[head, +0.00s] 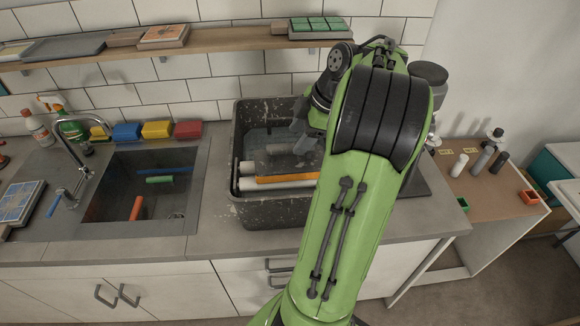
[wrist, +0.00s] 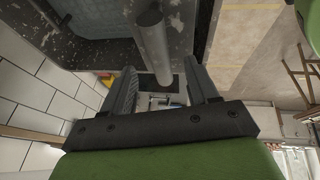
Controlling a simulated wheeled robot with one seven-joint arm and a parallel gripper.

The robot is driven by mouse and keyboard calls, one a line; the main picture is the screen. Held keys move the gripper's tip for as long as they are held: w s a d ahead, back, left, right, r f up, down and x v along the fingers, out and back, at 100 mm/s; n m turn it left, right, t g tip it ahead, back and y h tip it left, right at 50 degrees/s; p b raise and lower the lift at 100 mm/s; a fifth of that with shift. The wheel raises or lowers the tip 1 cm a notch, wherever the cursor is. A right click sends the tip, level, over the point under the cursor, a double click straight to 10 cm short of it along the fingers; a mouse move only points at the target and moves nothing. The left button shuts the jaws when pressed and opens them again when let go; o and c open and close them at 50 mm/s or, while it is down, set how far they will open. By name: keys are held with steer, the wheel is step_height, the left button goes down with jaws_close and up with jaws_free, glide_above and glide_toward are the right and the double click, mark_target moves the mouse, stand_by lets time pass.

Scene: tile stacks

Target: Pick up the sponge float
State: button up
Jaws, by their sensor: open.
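My gripper (head: 302,138) is low over the dark wash tub (head: 270,214), partly hidden by my green arm in the head view. In the wrist view my gripper (wrist: 160,68) has its two grey fingers spread, with a grey roller (wrist: 152,38) showing between them. I cannot tell whether the fingers touch the roller. No thing is clearly the sponge float. An orange bar (head: 285,179) lies across the tub between pale rollers. Blue (head: 126,132), yellow (head: 157,130) and red (head: 188,130) blocks stand behind the sink.
The sink (head: 120,165) left of the tub has coloured bars in it and a tap (head: 85,140) beside it. A wooden shelf (head: 225,42) above holds tile stacks. The tub walls surround my gripper. The counter in front of the tub is clear.

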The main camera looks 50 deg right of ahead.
mark_target(293, 145)
steer(key=x, duration=0.3)
steer(key=shift+f+b, duration=0.25)
steer(key=shift+b, duration=0.1)
steer(key=shift+w+f, duration=0.3)
steer(key=shift+f, duration=0.05)
steer(key=shift+s+r, duration=0.1)
steer(key=shift+s, duration=0.05)
steer(key=shift+c, duration=0.8)
jaws_close()
